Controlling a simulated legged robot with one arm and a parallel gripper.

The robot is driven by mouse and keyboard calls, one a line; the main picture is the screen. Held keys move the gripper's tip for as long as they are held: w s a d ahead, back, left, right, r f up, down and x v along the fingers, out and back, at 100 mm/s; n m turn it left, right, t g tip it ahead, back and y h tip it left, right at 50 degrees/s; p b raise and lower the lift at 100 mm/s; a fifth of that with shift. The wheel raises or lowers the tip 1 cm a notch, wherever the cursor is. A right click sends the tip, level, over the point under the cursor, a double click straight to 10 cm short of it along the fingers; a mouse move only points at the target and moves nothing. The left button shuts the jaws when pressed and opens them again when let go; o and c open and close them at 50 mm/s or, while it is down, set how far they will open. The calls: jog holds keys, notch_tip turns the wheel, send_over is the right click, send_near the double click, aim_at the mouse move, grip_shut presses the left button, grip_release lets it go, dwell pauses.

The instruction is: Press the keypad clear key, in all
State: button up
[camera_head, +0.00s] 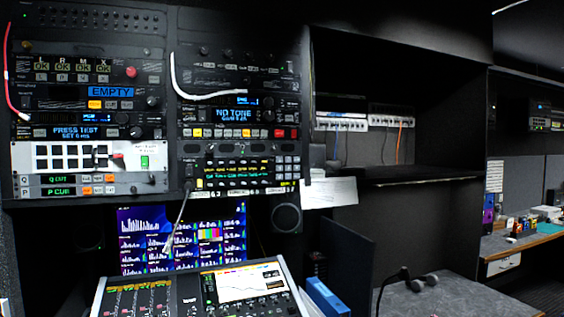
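A small keypad of grey keys (287,168) sits at the right end of the lower right rack unit, beside a display with yellow and green text (235,170). The key labels are too small to read, so I cannot tell which key is clear. A white panel (30,158) with two rows of black square keys, a red part and a green button (145,161) is in the left rack. My gripper is not in view.
A grey cable (180,215) hangs from the right rack over a lit monitor (150,220). A mixing console (195,290) stands below. Papers (330,192) hang right of the keypad. A headset (405,280) lies on the grey desk (450,300).

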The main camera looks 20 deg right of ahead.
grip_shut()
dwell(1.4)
